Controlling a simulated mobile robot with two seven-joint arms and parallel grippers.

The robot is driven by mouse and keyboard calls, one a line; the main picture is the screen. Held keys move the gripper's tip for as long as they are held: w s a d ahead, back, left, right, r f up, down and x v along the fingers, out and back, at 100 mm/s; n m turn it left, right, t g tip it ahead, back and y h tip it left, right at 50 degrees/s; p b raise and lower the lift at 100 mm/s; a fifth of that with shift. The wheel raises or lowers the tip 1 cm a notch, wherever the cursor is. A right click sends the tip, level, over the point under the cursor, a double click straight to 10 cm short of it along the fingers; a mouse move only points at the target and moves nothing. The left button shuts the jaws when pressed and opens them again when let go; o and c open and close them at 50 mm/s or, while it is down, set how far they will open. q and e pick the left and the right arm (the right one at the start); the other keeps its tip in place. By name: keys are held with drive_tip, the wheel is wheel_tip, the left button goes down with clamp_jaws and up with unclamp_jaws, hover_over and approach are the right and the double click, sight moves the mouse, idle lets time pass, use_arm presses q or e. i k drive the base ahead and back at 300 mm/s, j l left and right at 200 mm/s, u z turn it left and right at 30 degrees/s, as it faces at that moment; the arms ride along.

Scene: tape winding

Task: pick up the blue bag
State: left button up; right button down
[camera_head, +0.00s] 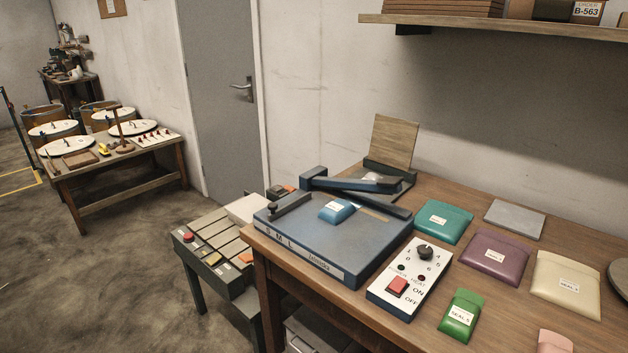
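The blue bag (337,212) is a small, puffy blue pouch with a white label. It lies on the top plate of the blue sealing machine (305,235), beneath and in front of the machine's raised-looking blue arm (356,196). A larger teal bag (443,222) with a white label lies on the table to the right of the machine. Neither of my grippers is in view, and nothing is seen touching the blue bag.
The wooden table (420,336) also holds a white control box (410,277), a green bag (461,316), a purple bag (495,257), a cream bag (566,284) and a grey pad (515,219). A shelf (500,24) overhangs the back right.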

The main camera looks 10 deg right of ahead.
sight(336, 211)
drive_tip(key=i+j+z, duration=0.2)
drive_tip(key=z, duration=0.25)
drive_tip(key=i+j+z, duration=0.1)
drive_tip(key=j+z, duration=0.35)
drive_tip(key=i+j+z, duration=0.1)
drive_tip(key=j, duration=0.3)
drive_tip(key=i+j+z, duration=0.15)
drive_tip(key=j, duration=0.3)
drive_tip(key=k, duration=0.05)
